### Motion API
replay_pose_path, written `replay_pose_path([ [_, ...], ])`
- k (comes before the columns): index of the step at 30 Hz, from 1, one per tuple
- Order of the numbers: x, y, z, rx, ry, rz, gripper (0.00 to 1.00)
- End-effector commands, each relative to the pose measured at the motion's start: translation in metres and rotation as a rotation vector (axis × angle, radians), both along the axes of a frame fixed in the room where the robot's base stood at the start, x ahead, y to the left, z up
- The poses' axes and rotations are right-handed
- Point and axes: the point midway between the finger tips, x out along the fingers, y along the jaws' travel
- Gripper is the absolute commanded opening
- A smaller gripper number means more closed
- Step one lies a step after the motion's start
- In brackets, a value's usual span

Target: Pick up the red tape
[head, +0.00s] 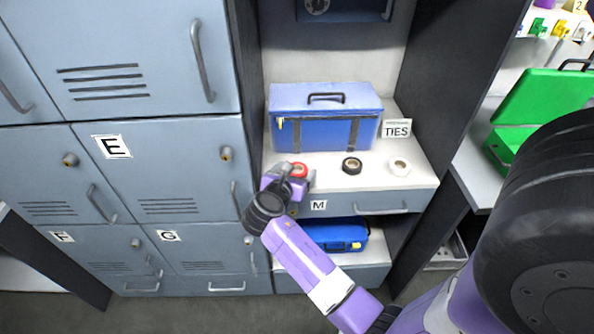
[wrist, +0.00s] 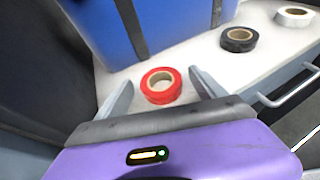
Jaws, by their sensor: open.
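The red tape (head: 299,170) is a roll lying flat on the white shelf, in front of the blue case. In the wrist view the red tape (wrist: 161,86) sits between the two open fingers of my gripper (wrist: 160,90), slightly beyond the middle. A gap shows between the tape and the left finger; the right finger is closer to it. In the head view my gripper (head: 291,177) is at the shelf's front left, partly overlapping the tape. I cannot tell whether a finger touches it.
A black tape roll (head: 352,165) and a white tape roll (head: 399,167) lie to the right on the shelf (head: 376,183). The blue case (head: 318,132) stands behind, with a TIES sign (head: 397,129) beside it. A grey locker wall (head: 210,165) is close on the left.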

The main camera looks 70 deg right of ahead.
Motion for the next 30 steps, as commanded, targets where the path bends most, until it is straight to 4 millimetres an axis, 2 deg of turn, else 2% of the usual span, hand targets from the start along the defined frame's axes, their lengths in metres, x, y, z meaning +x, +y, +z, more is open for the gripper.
replay_pose_path([
  [3, 0.000, 0.000, 0.000, 0.000, 0.000, 0.000, 0.80],
  [4, 0.000, 0.000, 0.000, 0.000, 0.000, 0.000, 0.76],
  [13, 0.000, 0.000, 0.000, 0.000, 0.000, 0.000, 0.17],
  [23, 0.000, 0.000, 0.003, -0.001, 0.000, 0.000, 0.15],
  [26, 0.000, 0.000, 0.010, -0.001, -0.001, 0.001, 0.15],
  [30, 0.000, 0.000, 0.028, -0.001, -0.004, -0.001, 0.15],
])
